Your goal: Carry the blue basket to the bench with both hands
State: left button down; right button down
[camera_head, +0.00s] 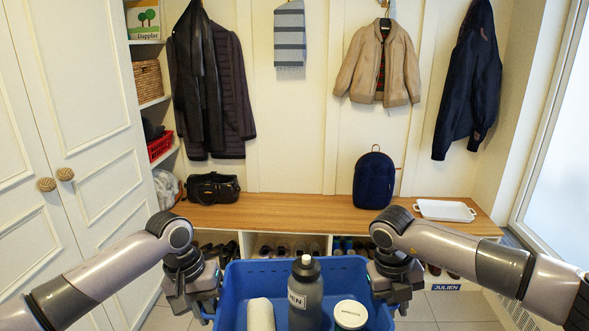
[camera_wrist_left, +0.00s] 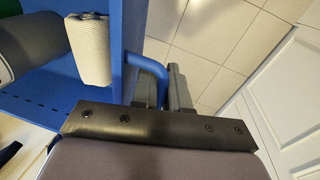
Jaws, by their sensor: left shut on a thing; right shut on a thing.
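The blue basket (camera_head: 235,280) is at the bottom middle of the head view, in front of the bench (camera_head: 290,208). It holds a grey bottle (camera_head: 305,295), a white rolled cloth (camera_head: 260,315) and a white-lidded container (camera_head: 350,314). My left gripper (camera_head: 205,303) is at its left side, and my right gripper (camera_head: 393,295) is at its right side. In the left wrist view, the left gripper (camera_wrist_left: 165,88) is shut on the basket's blue handle (camera_wrist_left: 148,66). The right gripper's fingers are partly hidden; it appears shut on the right handle.
On the bench are a black bag (camera_head: 213,188) at left, a navy backpack (camera_head: 374,180) and a white tray (camera_head: 445,211) at right. The bench top between the two bags is clear. Shoes (camera_head: 285,248) fill the cubbies below. A white cabinet (camera_head: 75,130) stands at left.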

aim_at(301, 211)
jog(key=i, duration=3.5)
jog(key=i+z, duration=0.25)
